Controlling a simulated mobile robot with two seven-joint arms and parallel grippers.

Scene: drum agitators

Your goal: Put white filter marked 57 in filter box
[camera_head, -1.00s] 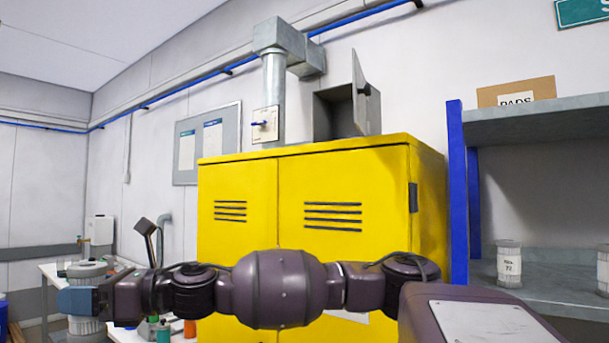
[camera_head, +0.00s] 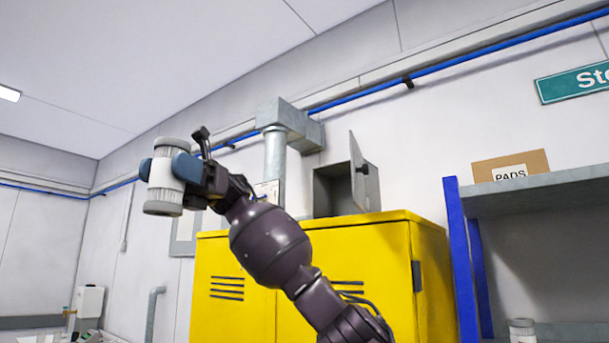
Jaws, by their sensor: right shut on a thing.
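My right gripper (camera_head: 166,168) is raised at the upper left, with its blue fingertips shut around a white filter (camera_head: 161,178). The filter is a ribbed cylinder with grey ends, held nearly upright in the air. No number can be read on it. A grey metal box (camera_head: 323,193) stands on top of the yellow cabinet, to the right of the gripper, and its door (camera_head: 364,177) is swung open. No label shows on this box, and I cannot see all of its inside. My left gripper is not in view.
The yellow cabinet (camera_head: 383,260) stands against the wall, behind my right arm. A grey duct (camera_head: 275,160) rises left of the box. At right, blue-posted shelving (camera_head: 461,250) carries a cardboard PADS box (camera_head: 490,170) and another filter (camera_head: 522,331) lower down.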

